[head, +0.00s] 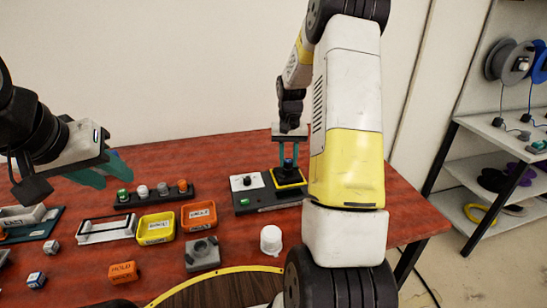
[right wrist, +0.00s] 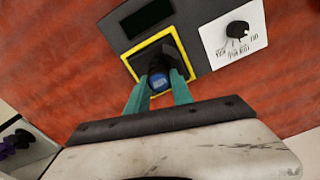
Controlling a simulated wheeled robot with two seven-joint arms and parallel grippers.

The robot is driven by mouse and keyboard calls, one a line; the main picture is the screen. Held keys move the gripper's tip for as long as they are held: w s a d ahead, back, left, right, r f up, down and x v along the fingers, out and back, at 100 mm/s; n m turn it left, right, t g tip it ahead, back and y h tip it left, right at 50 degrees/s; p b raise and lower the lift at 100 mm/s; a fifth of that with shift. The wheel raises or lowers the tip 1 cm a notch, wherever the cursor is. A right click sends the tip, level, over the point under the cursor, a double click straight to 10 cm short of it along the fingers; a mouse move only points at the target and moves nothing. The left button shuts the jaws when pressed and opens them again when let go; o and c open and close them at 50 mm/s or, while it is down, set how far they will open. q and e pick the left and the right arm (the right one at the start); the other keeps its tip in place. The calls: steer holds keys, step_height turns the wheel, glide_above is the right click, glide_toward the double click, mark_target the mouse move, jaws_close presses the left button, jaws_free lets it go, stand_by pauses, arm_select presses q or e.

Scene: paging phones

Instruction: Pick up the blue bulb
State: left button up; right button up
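The blue bulb (right wrist: 159,80) sits in the yellow-framed square socket (right wrist: 136,66) of a dark device. In the head view the bulb (head: 288,163) shows as a small blue spot between the teal fingers of my right gripper (head: 290,158). That gripper points down over the socket, with one finger on each side of the bulb. Whether the fingers press on it is not clear. My left gripper (head: 104,172) hangs over the left part of the table, its teal fingers apart and nothing seen between them.
The dark device has a white dial plate (head: 240,183). Left of it are a strip of several bulbs (head: 152,192), a yellow bin (head: 156,229) and an orange bin (head: 199,215). A white cylinder (head: 271,240) and a grey block (head: 202,254) stand in front. Shelves (head: 480,170) are at right.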

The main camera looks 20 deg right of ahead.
jaws_close()
steer(key=shift+r, duration=0.1)
